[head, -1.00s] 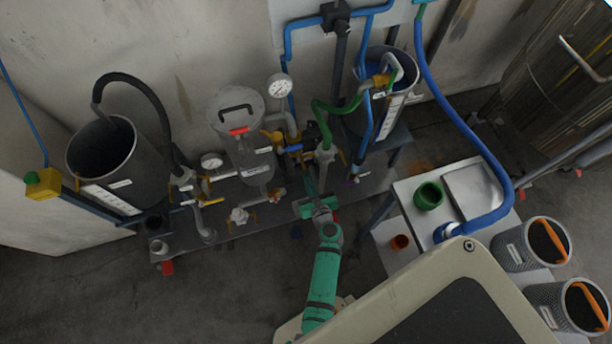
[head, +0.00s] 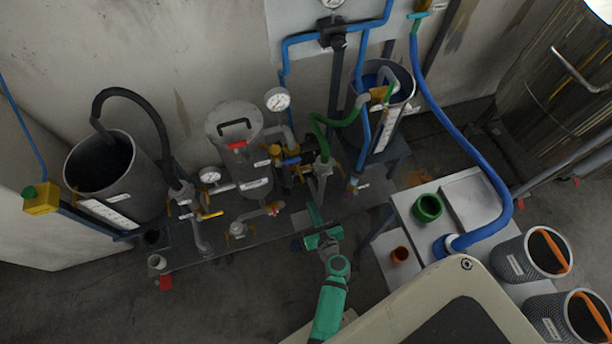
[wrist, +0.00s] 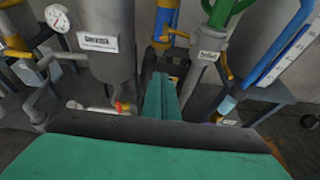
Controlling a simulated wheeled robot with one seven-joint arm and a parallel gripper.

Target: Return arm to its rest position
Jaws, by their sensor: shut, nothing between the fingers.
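My green arm reaches up from the bottom middle of the head view. My gripper (head: 314,216) is shut and empty, with its fingers pointing at the pipework of the milling rig. In the wrist view my gripper (wrist: 163,98) shows as green fingers pressed together, in front of the rig's pipes. No object is between the fingers. I cannot tell the exact gap to the nearest pipe, but no contact is visible.
The grey mill vessel (head: 243,150) and gauges stand ahead. A dark tank (head: 115,175) is at left, a blue-lined tank (head: 384,100) behind. At right, a metal table (head: 405,198) carries a green cup (head: 428,208). Mesh baskets (head: 530,256) stand lower right.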

